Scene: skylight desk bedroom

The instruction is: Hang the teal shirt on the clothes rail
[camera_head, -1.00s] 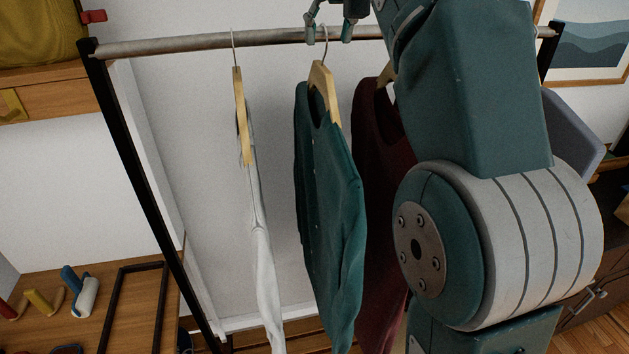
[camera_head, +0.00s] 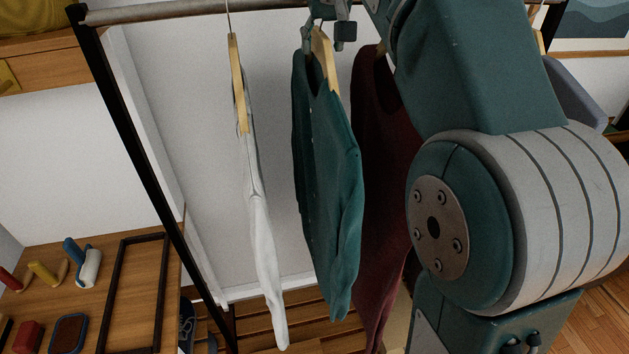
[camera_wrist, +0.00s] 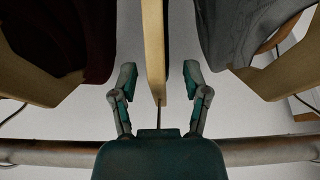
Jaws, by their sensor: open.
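The teal shirt (camera_head: 330,190) hangs on a wooden hanger (camera_head: 323,60) below the clothes rail (camera_head: 200,12), between a white garment and a maroon one. My gripper (camera_head: 328,22) is at the top of this hanger and hides its hook and that stretch of rail in the head view. In the wrist view my gripper (camera_wrist: 158,78) is open, its fingers on either side of the edge-on hanger (camera_wrist: 153,45), with gaps on both sides. The thin hook (camera_wrist: 159,116) runs down towards the rail (camera_wrist: 265,150); its contact with the rail is hidden by my gripper's body.
The white garment (camera_head: 257,200) hangs left of the teal shirt and the maroon garment (camera_head: 380,180) close on its right, partly behind my arm. A black rail post (camera_head: 130,140) stands at left. A wooden desk (camera_head: 95,270) holds small items at lower left.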

